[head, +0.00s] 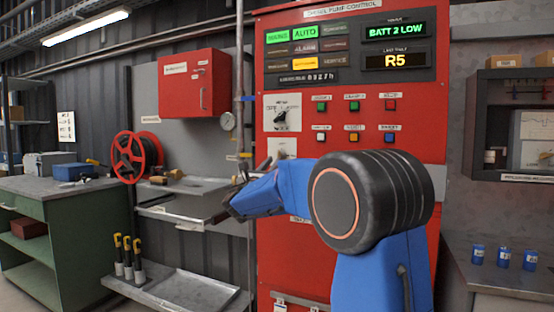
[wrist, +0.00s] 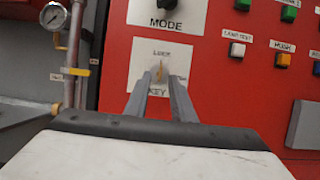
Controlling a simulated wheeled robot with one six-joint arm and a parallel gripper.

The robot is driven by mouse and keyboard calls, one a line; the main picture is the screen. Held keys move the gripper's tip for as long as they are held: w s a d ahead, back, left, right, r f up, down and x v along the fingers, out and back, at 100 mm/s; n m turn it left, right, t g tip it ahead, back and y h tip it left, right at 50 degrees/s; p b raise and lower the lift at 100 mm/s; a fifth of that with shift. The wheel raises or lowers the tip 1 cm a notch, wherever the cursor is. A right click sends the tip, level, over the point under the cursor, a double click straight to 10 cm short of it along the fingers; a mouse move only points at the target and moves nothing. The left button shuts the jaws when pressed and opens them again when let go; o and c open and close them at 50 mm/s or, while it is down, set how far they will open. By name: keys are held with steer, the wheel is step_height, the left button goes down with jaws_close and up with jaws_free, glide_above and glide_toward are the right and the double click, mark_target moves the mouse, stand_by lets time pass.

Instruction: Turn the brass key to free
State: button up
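The brass key (wrist: 160,69) shows in the wrist view as a thin, upright gold shape on a white plate (wrist: 147,50) marked LOCK above and KEY below. My gripper (wrist: 160,78) reaches toward the plate, with one finger on each side of the key and a visible gap between the fingertips. I cannot tell whether either finger touches the key. In the head view the key plate (head: 283,144) is on the red panel, and its lower part is hidden behind my arm.
The MODE knob (head: 281,116) sits just above the key plate. Coloured push buttons (head: 354,106) are to the right. A vertical pipe (wrist: 74,50) with a gauge (wrist: 53,15) runs left of the panel. A shelf (head: 185,190) stands left of my gripper.

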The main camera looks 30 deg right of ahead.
steer(key=x, duration=0.4)
steer(key=shift+d, duration=0.1)
jaws_close()
